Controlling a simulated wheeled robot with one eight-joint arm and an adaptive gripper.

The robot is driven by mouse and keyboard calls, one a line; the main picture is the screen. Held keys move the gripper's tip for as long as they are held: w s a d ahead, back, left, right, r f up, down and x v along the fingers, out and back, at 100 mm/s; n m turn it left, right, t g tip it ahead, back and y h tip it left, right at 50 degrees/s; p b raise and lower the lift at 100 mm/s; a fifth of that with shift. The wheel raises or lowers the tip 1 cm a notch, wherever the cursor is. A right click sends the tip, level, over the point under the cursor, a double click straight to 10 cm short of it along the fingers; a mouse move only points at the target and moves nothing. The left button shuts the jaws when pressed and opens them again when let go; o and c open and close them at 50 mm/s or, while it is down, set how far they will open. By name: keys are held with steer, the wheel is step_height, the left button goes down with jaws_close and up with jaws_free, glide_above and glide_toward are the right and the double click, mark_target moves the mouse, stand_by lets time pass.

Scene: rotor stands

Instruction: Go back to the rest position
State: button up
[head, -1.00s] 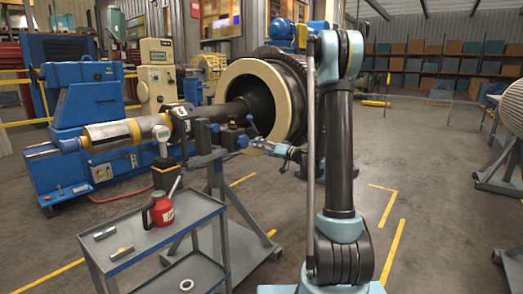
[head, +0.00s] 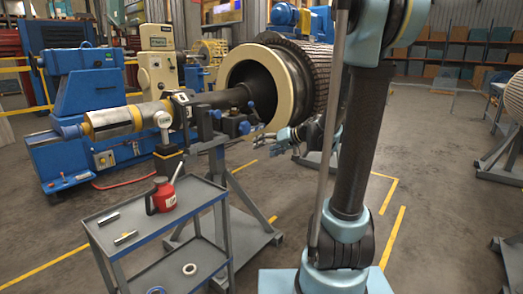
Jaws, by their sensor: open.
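My gripper (head: 268,144) is left of my arm's lower links, in front of the rotor's cream end ring (head: 234,112). Its fingers are apart, with nothing seen between them. It is right of the blue clamp (head: 236,126) on top of the grey stand. The rotor's dark shaft (head: 222,98) runs left from the ring, past the stand, to a bright metal sleeve (head: 122,118) with yellow bands. My arm's upper part leaves the top of the picture.
A grey cart (head: 140,236) at the front left bears a red oil can (head: 164,194), two small metal pieces and a white ring on its lower shelf. A blue machine (head: 85,92) stands behind. Open floor (head: 440,225) with yellow lines lies to the right.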

steer(key=s+d+f+m+g+h, duration=0.1)
steer(key=s+d+f+h, duration=0.2)
steer(key=s, duration=0.7)
steer(key=s+d+f+m+g+h, duration=0.1)
steer(key=s+d+f+h, duration=0.3)
steer(key=s+d, duration=0.4)
steer(key=s+d+f+m+g+h, duration=0.1)
steer(key=s+d, duration=0.5)
steer(key=s, duration=0.6)
step_height(320, 180, down, 4)
steer(key=shift+d+r+m+g+h, duration=0.15)
steer(key=shift+m+g+h, duration=0.25)
steer(key=shift+g+h, duration=0.6)
steer(key=shift+w+f, duration=0.25)
steer(key=shift+w, duration=0.1)
